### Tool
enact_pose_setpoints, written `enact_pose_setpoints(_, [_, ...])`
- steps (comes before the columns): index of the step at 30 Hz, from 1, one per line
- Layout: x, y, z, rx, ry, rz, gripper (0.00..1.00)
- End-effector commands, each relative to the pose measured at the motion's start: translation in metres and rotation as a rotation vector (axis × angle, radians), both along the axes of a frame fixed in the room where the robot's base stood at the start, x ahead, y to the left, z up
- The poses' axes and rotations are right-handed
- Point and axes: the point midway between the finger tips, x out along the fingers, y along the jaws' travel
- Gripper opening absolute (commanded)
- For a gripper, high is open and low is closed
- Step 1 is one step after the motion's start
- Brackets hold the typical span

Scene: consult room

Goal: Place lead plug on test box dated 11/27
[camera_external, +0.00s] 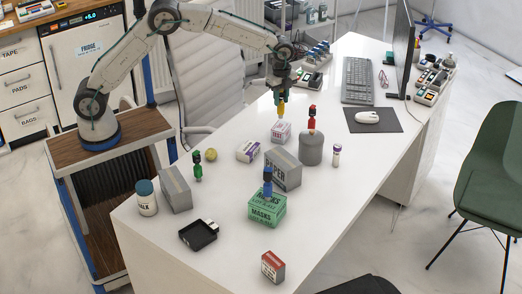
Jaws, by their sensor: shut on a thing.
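My gripper (280,96) is above the far middle of the white desk, pointing down and shut on a yellow lead plug (281,109). A small white box with pink lettering that reads like TEST (281,133) stands directly below the plug. I cannot tell whether the plug touches its top. Another white box with purple and yellow marks (248,151) lies to its left, nearer the camera. The dates on both boxes are too small to read.
A red plug (312,119) stands on a grey cylinder (311,149) close right of the gripper. A blue plug (267,182) is on the green masks box (266,210). A green plug (197,166), a grey paper box (283,169) and a black tray (198,234) stand nearer.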

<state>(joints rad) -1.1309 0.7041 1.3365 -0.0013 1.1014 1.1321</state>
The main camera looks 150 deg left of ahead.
Motion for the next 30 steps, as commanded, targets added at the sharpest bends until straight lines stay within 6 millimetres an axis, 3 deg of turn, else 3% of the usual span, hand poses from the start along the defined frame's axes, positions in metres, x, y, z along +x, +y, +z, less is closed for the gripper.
enact_pose_setpoints(9, [0.002,0.003,-0.036,-0.001,0.001,0.0,0.05])
enact_pose_setpoints(20, [0.002,0.003,-0.039,0.0,0.001,0.0,0.05])
enact_pose_setpoints(21, [0.002,0.003,-0.039,0.001,0.0,0.0,0.39])
enact_pose_setpoints(22, [0.002,0.003,-0.039,0.0,0.0,0.0,0.47])
enact_pose_setpoints(30, [0.002,0.003,-0.038,0.0,0.0,0.0,0.49])
